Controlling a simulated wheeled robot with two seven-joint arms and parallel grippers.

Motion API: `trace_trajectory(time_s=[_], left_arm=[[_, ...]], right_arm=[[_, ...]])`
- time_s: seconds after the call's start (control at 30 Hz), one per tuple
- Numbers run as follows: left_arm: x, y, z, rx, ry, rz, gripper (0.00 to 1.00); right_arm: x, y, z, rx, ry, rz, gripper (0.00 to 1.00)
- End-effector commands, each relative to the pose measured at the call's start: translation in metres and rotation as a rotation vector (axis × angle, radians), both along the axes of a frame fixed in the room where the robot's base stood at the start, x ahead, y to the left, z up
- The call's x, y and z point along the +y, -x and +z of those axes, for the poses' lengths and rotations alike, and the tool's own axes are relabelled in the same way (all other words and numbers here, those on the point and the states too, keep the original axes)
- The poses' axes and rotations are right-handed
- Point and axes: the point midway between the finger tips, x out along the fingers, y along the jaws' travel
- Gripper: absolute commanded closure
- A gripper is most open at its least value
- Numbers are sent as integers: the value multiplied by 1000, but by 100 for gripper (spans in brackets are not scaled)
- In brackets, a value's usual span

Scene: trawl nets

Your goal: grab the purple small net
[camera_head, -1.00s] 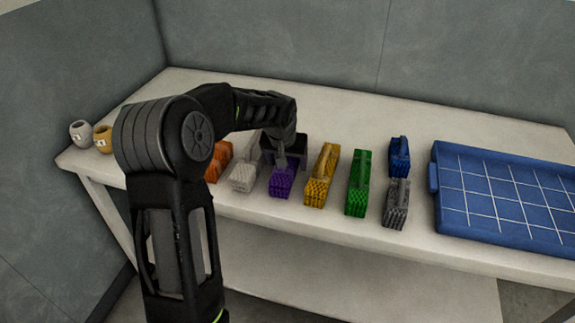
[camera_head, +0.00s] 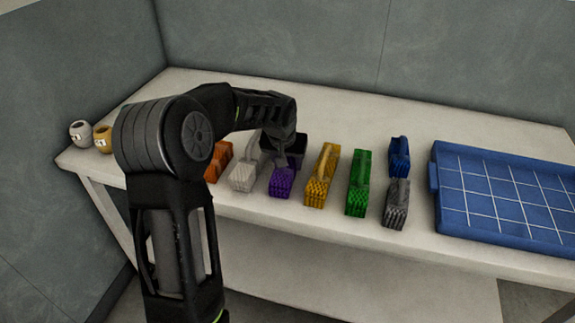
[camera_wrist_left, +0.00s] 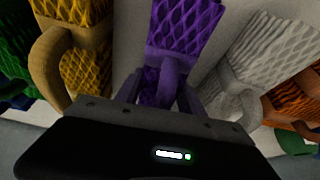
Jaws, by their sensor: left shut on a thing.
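The purple small net (camera_head: 283,182) stands on the white table in a row of nets, between a white net and a yellow net. Part of it is hidden behind my left gripper (camera_head: 282,158) in the head view. In the left wrist view the purple net (camera_wrist_left: 186,28) has a diamond mesh and a raised handle. My left gripper (camera_wrist_left: 165,98) is shut on that handle from above, with a finger on each side. The net appears to be still on the table. My right gripper is in neither view.
A white net (camera_head: 246,174) and an orange net (camera_head: 217,160) are left of it. Yellow (camera_head: 321,178), green (camera_head: 358,184), grey (camera_head: 396,203) and blue (camera_head: 399,157) nets are to the right. A blue gridded tray (camera_head: 433,180) lies farther right. Two small pots (camera_head: 103,138) stand at the left corner.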

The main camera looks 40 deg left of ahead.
Motion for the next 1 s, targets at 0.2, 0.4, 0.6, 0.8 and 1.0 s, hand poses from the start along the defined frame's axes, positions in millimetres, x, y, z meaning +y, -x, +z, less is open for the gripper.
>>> trace_trajectory(time_s=[0.2,0.4,0.6,0.8,1.0], left_arm=[[0,0,1,-1,0,0,100],[0,-1,10,-4,-2,0,100],[0,-2,41,-7,-2,0,100],[0,-1,81,-6,0,0,100],[0,0,100,-2,-1,0,100]], right_arm=[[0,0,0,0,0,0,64],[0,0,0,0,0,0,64],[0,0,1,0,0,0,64],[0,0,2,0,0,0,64],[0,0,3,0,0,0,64]])
